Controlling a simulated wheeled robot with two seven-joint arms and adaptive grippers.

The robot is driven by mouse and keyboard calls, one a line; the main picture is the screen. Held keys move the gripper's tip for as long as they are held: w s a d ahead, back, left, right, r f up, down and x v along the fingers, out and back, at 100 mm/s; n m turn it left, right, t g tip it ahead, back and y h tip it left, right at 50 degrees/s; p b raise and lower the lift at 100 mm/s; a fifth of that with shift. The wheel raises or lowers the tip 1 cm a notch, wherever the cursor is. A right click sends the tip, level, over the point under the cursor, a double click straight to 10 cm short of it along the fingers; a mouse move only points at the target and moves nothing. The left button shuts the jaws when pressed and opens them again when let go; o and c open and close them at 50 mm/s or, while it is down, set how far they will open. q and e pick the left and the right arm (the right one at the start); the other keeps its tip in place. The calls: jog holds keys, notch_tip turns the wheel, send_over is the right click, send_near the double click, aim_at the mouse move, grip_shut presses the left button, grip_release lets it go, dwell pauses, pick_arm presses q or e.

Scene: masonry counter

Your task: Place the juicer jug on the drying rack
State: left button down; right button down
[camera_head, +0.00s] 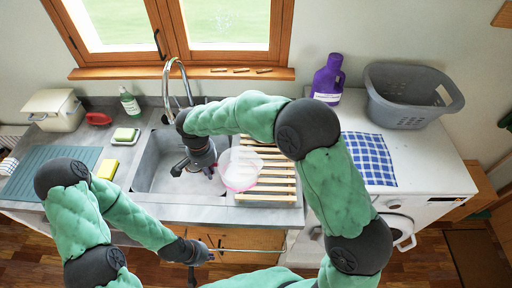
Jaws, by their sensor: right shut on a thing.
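The juicer jug (239,169) is a clear bowl-like vessel with a pink edge. My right gripper (213,172) is shut on its left side. The jug overlaps the boundary between the sink and the drying rack (280,180); I cannot tell whether it touches the rack. The drying rack is made of pale wooden slats, right of the sink, and its upper left part is partly hidden by my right arm. My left gripper (204,252) is low in front of the counter, apart from the jug; its fingers are too small to read.
The grey sink (155,172) with a curved tap (168,85) lies left of the rack. A purple bottle (328,80), grey basket (411,112) and blue checked cloth (370,158) are on the right.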

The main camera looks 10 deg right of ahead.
aim_at(229, 162)
jog(key=w+d+f, duration=0.1)
jog(key=d, duration=0.1)
jog(key=w+d+f, duration=0.1)
jog(key=w+d, duration=0.1)
jog(key=d, duration=0.1)
jog(key=w+d+f, duration=0.1)
jog(key=d, duration=0.1)
jog(key=shift+w+d+f, duration=0.15)
jog(key=shift+w+f, duration=0.1)
jog(key=shift+f, duration=0.15)
jog(key=d+f, duration=0.1)
jog(key=w+d+f, duration=0.1)
jog(key=f, duration=0.1)
jog(key=w+d+f, duration=0.1)
jog(key=shift+w+d+f, duration=0.1)
jog(key=shift+d+f, duration=0.05)
jog(key=shift+f, duration=0.2)
jog(key=shift+w+d+f, duration=0.15)
jog(key=shift+d+f, duration=0.25)
jog(key=shift+f, duration=0.2)
jog(key=shift+w+f+p, duration=0.15)
jog(key=shift+f+p, duration=0.15)
jog(key=shift+f, duration=1.3)
jog(key=shift+d+f, duration=0.1)
jog(key=shift+f, duration=0.1)
jog(key=c, duration=1.3)
grip_release()
jog(key=shift+r, duration=0.2)
